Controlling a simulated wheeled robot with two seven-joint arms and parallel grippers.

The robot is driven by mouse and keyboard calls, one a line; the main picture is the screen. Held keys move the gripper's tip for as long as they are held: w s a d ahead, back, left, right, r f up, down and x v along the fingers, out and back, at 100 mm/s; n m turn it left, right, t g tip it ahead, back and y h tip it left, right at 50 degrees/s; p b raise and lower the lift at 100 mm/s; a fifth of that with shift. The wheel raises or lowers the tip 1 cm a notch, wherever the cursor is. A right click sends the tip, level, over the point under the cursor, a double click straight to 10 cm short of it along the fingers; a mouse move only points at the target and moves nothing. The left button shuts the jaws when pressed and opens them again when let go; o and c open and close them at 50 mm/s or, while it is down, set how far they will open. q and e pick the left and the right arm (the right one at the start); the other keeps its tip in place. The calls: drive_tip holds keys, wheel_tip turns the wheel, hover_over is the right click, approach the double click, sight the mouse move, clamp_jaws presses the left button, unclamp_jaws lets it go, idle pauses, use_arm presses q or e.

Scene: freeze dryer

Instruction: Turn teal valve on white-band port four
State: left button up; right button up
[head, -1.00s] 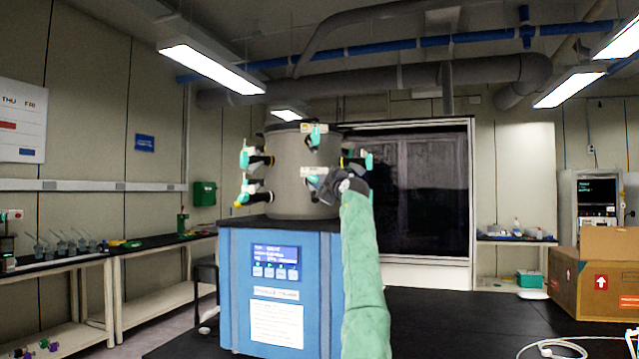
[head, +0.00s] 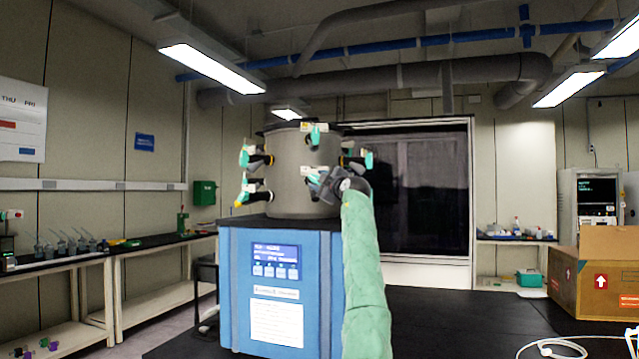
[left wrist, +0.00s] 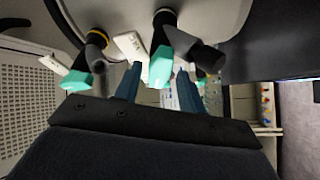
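The grey drum (head: 290,160) of the freeze dryer stands on a blue cabinet (head: 236,290) and carries several ports with teal valves. One teal valve (head: 315,134) is high on the drum's front. Others are at its left (head: 245,156) and right (head: 368,160). My left gripper (head: 322,184) is at the lower front port, hiding much of it. In the left wrist view, a teal valve handle (left wrist: 160,68) lies between the open fingers of my left gripper (left wrist: 157,88), with visible gaps beside it. A white label (left wrist: 131,45) is beside that port. My right gripper is not in view.
Another teal valve (left wrist: 76,80) is close on the left in the wrist view. A black-topped table (head: 450,320) extends to the right, with a cardboard box (head: 600,285) and a white cable (head: 575,345). Side benches hold small lab items.

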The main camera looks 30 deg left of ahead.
use_arm(q)
drive_tip(key=b+v, duration=0.1)
drive_tip(key=v, duration=0.6)
drive_tip(key=shift+d, duration=0.2)
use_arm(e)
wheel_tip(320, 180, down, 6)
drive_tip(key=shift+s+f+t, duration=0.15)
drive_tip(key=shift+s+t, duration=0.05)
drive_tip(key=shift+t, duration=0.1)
use_arm(q)
drive_tip(key=shift+f, duration=0.1)
